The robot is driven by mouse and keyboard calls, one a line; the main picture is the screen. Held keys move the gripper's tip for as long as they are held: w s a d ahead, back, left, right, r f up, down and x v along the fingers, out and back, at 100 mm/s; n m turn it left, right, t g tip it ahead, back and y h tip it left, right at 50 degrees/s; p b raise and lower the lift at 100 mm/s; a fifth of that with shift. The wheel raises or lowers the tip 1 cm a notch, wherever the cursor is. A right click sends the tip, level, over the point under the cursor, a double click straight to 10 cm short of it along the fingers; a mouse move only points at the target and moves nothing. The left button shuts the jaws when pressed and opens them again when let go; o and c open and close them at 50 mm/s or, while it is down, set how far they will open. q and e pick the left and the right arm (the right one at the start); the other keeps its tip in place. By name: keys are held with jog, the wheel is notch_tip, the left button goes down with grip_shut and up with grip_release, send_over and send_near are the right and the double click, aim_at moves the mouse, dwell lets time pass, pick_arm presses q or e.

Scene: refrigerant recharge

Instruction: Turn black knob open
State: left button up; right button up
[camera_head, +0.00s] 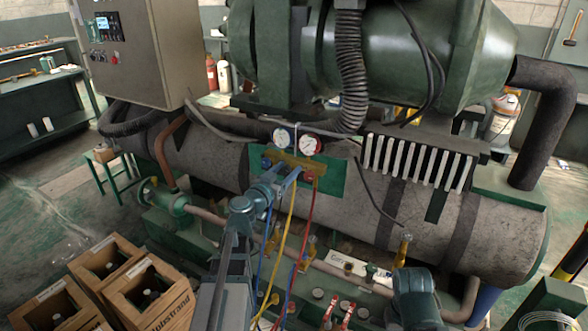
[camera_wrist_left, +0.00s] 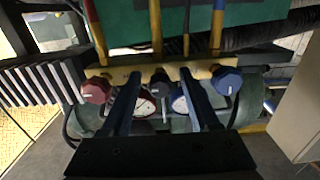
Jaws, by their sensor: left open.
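The brass gauge manifold (camera_head: 318,167) sits on a green plate on the machine's front, with a blue knob (camera_head: 266,162) at its left and a red knob (camera_head: 309,177) at its right. In the left wrist view, the black knob (camera_wrist_left: 160,88) is in the middle of the manifold (camera_wrist_left: 146,73), between the red knob (camera_wrist_left: 96,91) and the blue knob (camera_wrist_left: 226,80). My left gripper (camera_head: 283,172) is open; in the wrist view its fingers (camera_wrist_left: 159,74) reach on either side of the black knob. I cannot tell whether they touch it. In the head view the black knob is hidden.
Two round gauges (camera_head: 296,140) sit above the manifold. Blue, yellow (camera_head: 288,225) and red (camera_head: 305,220) hoses hang below it, close to my left arm. Wooden crates (camera_head: 150,290) stand at the lower left. A large grey cylinder (camera_head: 480,225) runs behind. Part of my right arm shows low right.

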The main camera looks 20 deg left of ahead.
pick_arm(q)
jog(key=shift+c, duration=0.2)
grip_shut()
dwell(0.4)
jog(key=n, duration=1.5)
jog(key=shift+d+n, duration=0.1)
jog(key=shift+n, duration=0.3)
jog(key=shift+r+n, duration=0.1)
jog(key=shift+n, duration=2)
